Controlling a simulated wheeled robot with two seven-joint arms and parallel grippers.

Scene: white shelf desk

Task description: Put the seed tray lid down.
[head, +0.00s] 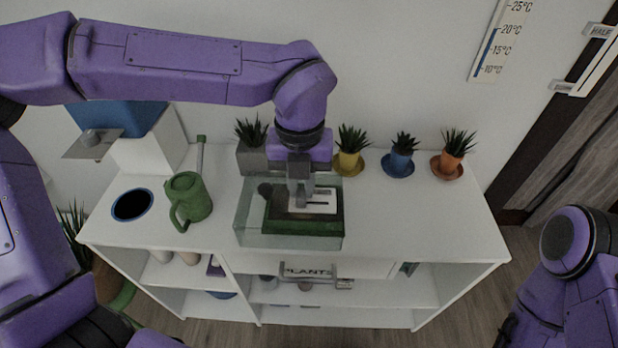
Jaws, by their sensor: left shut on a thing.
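The seed tray lid (247,230) is a clear, see-through box cover on the white desk's middle, in the head view. The green seed tray (318,226) shows through and beside it, to the right of the lid's left part. My left gripper (301,200) comes down from above and is shut on the lid at its top. The gripper hides the exact grip. I cannot tell whether the lid touches the tray or the desk. My right gripper is not in view; only my right arm shows at the right edge.
A green watering can (187,200) stands left of the lid. Plants in grey (252,158), yellow (348,162), blue (401,162) and orange (450,160) pots line the back. A dark round hole (132,204) is at left. The desk's right front is clear.

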